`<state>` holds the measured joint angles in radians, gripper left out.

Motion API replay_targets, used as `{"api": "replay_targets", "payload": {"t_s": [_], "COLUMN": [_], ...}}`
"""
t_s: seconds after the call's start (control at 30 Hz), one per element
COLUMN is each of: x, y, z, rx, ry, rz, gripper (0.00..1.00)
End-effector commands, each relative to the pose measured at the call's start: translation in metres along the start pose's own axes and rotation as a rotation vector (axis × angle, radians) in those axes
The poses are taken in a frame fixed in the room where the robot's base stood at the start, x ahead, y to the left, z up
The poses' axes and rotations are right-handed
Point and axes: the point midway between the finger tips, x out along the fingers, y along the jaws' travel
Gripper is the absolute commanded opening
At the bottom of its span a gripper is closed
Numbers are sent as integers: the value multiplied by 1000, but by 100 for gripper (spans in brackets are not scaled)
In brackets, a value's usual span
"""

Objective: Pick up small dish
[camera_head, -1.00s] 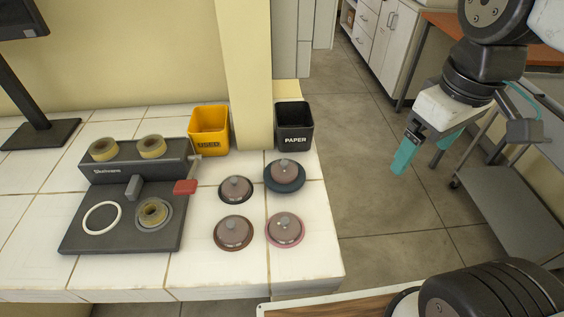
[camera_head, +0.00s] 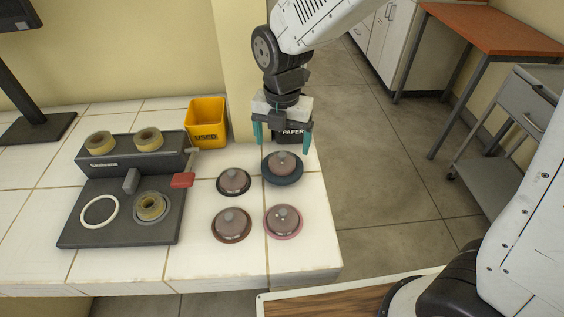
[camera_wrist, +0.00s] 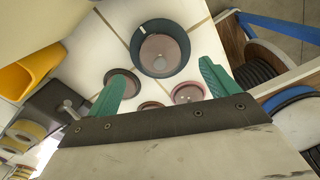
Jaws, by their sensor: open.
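Several lidded round dishes stand on the white tiled counter (camera_head: 215,265). The back left dish (camera_head: 233,181) has a dark rim and looks the smallest. The back right dish (camera_head: 283,167) is the widest, with a dark blue rim. A brown-rimmed dish (camera_head: 231,224) and a pink-rimmed dish (camera_head: 283,221) stand in front. My gripper (camera_head: 282,140) is open and empty, its teal fingers pointing down above and behind the blue-rimmed dish. In the wrist view the blue-rimmed dish (camera_wrist: 160,48) shows between and beyond the fingers; the left finger partly covers a dark-rimmed dish.
A yellow bin (camera_head: 206,120) stands behind, left of a pillar (camera_head: 232,60). A dark device (camera_head: 120,220) with rolls of tape is at left. The counter's right edge is close to the dishes.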

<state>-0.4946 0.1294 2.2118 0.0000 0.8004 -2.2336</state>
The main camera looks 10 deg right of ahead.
Motion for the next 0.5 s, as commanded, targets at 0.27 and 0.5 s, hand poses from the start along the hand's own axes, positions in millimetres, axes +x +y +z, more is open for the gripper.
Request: {"api": "replay_targets", "payload": {"t_s": [0.27,0.5], "x": [40,56], "y": [0,0], "z": [-1,0], "rx": [3,4], "ry": [2,0], "rz": [-3,0], "gripper": [87,87]}}
